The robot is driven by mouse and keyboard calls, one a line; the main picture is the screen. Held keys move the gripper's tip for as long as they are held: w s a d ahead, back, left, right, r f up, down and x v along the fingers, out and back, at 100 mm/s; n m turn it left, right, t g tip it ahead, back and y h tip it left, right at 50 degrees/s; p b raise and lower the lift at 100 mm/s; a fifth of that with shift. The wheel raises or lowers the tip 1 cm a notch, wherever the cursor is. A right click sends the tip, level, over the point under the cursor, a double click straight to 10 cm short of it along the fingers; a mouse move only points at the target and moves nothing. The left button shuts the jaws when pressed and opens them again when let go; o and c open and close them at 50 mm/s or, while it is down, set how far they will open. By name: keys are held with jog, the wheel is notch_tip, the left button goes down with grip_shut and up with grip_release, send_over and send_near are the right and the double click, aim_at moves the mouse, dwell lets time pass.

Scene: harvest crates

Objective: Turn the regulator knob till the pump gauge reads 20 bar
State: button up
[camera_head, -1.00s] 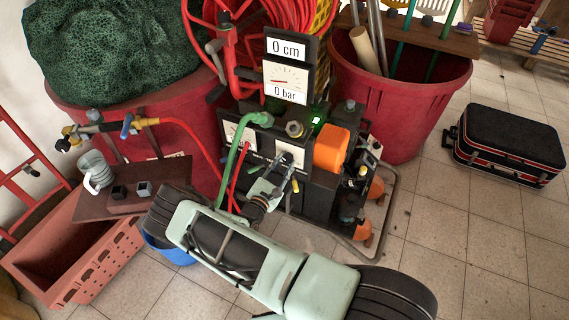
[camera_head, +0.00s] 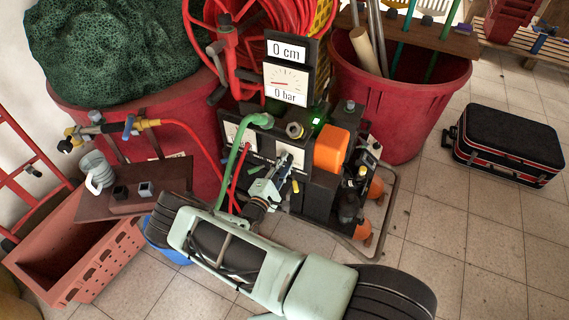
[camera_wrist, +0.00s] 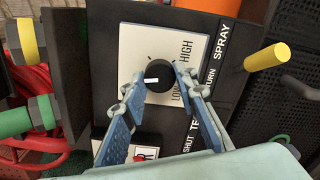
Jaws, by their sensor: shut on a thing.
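The black regulator knob (camera_wrist: 159,80) sits on a white plate (camera_wrist: 197,46) marked LOW and HIGH in the wrist view. Its white pointer mark faces left in that view. My gripper (camera_wrist: 161,72) has its blue-and-grey fingers on either side of the knob and is shut on it. In the head view my gripper (camera_head: 284,164) is at the pump's front panel and hides the knob. The pump gauge (camera_head: 288,80) reads 0 bar, and the display above it (camera_head: 287,49) reads 0 cm.
A yellow peg (camera_wrist: 267,56) sticks out beside the plate, near SPRAY lettering. A green hose (camera_head: 236,157) and a red hose run close to my gripper on the left. An orange tank (camera_head: 331,149) stands right of the panel. Tiled floor is clear toward the suitcase (camera_head: 508,142).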

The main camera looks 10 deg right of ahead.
dwell(0.3)
jog(key=o, duration=1.1)
jog(key=shift+o, duration=0.2)
jog(key=shift+s+a, duration=0.1)
jog(key=v, duration=1.1)
jog(key=shift+s+a, duration=0.2)
jog(key=shift+s, duration=0.1)
